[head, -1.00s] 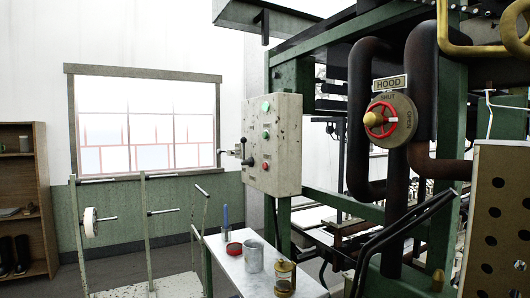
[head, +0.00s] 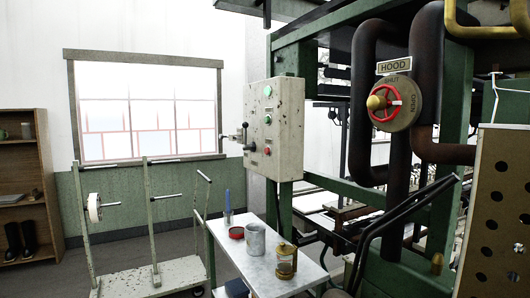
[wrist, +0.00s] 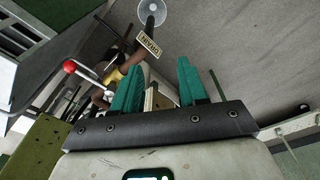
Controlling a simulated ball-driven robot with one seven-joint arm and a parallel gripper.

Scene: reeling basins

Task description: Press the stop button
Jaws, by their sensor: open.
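The grey speckled control box (head: 287,130) hangs on the green machine frame in the head view. A red button (head: 267,151), which looks like the stop button, sits low on its face. A green button (head: 267,119) is above it and a pale green lamp (head: 267,91) is at the top. My gripper (wrist: 160,65) shows in the wrist view with its two teal fingers apart and nothing seen held between them. It is not visible in the head view. The control box is not recognizable in the wrist view, so I cannot tell the distance between them.
A lever (head: 238,137) sticks out from the box's left side. A white table (head: 262,272) with a metal cup (head: 255,240) and a brass-topped jar (head: 285,262) stands below. A red handwheel (head: 390,102) and dark pipes are at right. The wrist view shows a red-knobbed lever (wrist: 70,66).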

